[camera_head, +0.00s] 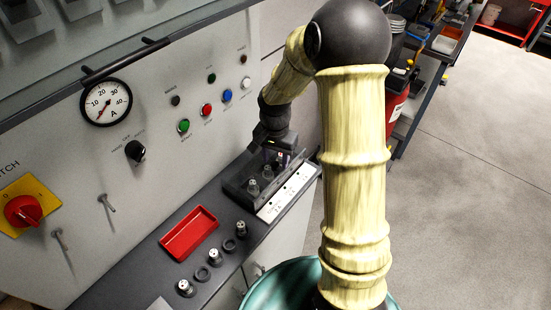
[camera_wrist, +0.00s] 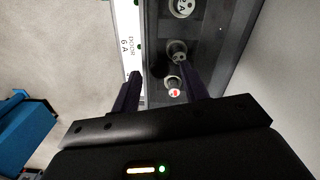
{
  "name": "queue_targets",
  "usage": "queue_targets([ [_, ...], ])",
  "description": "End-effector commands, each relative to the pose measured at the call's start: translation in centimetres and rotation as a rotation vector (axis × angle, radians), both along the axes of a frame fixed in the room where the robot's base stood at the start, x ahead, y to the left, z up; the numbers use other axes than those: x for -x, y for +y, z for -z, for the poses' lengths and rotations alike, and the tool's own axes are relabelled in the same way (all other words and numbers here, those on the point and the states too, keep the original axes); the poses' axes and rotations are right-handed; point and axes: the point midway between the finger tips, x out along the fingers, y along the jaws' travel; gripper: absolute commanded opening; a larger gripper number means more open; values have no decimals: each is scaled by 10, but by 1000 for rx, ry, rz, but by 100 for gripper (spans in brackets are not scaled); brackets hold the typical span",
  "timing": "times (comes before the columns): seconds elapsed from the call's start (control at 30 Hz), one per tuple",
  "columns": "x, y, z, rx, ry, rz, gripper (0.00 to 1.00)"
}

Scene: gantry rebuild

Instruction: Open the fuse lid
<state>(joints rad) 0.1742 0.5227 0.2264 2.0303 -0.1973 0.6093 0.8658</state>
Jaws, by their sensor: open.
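The fuse box (camera_head: 232,190) is a dark grey housing at the right end of the ledge, with a white label strip (camera_head: 288,192) along its front. Fuses (camera_head: 253,187) show inside it, perhaps through a smoky clear lid; I cannot make out the lid's edges or whether it is shut. My gripper (camera_head: 276,155) is over the back right part of the box. In the wrist view, my gripper (camera_wrist: 162,82) has its two dark fingers apart with nothing held between them. A red-tipped fuse (camera_wrist: 173,88) shows between the fingers; contact cannot be told.
A red tray (camera_head: 189,234) lies on the ledge left of the box, with loose fuses (camera_head: 186,288) and rings (camera_head: 202,273) before it. The panel behind carries buttons, a gauge (camera_head: 106,102) and a red rotary switch (camera_head: 24,211). Open floor (camera_head: 465,200) lies right.

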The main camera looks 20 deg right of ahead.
Motion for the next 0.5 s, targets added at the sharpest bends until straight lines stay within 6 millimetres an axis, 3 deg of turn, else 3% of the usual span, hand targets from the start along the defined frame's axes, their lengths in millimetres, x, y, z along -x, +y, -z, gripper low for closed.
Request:
queue_targets([
  [0.13, 0, 0, 11, -1, 1, 0, 45],
  [0.4, 0, 0, 12, -1, -1, 0, 45],
  [0.5, 0, 0, 12, -1, -1, 0, 27],
])
